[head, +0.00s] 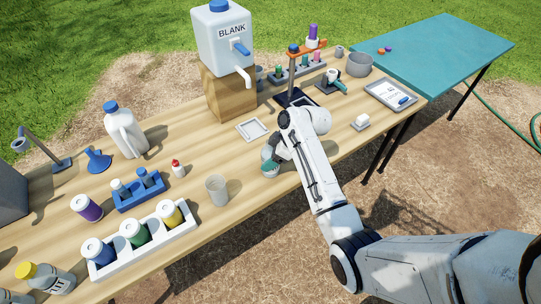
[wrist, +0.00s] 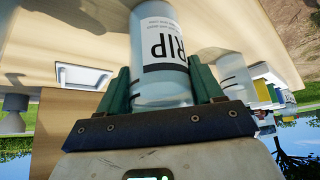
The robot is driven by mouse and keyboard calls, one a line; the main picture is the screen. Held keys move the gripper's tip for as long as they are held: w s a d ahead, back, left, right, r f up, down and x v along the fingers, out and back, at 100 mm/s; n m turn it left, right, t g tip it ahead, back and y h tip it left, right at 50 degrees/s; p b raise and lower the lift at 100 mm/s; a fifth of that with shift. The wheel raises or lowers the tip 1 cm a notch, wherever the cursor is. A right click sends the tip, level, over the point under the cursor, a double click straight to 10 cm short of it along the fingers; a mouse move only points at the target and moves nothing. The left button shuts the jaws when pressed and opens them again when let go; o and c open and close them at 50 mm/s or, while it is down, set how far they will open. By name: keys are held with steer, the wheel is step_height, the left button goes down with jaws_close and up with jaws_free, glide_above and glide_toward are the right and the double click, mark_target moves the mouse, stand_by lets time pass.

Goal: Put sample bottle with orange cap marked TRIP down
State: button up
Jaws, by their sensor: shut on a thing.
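The sample bottle (wrist: 160,60) is clear with a white label, upside down in the wrist view, on which "RIP" shows. My gripper (wrist: 162,82) has its green fingers on both sides of the bottle and is shut on it. In the head view my gripper (head: 274,163) is low over the front middle of the wooden table (head: 222,165), with the bottle (head: 266,156) partly hidden by it. The orange cap does not show in either view. I cannot tell whether the bottle's base touches the tabletop.
A clear beaker (head: 217,190) stands left of my gripper, near the front edge. A white square tray (head: 252,129) lies behind it. A white bottle rack (head: 140,243) and a blue rack (head: 139,190) are farther left. Bare wood lies around the gripper.

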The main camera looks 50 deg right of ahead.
steer(key=o, duration=1.3)
steer(key=shift+f, duration=0.1)
steer(key=shift+o, duration=0.2)
steer(key=v, duration=1.2)
steer(key=s+a+f+m+g+h, duration=0.1)
steer(key=s+a+f, duration=0.3)
steer(key=a, duration=0.2)
steer(key=s+a+f+m+g, duration=0.2)
steer(key=s+a+f, duration=0.1)
steer(key=s+a, duration=0.15)
steer(key=s+a+f+m+g+h, duration=0.1)
steer(key=s+a+f+m+h, duration=0.1)
steer(key=s+a, duration=0.5)
steer(key=s+m, duration=0.1)
steer(key=s, duration=0.4)
steer(key=shift+a+f+g+b, duration=0.2)
steer(key=shift+a+g+b, duration=0.1)
steer(key=shift+a+g, duration=0.1)
steer(key=shift+s, duration=0.1)
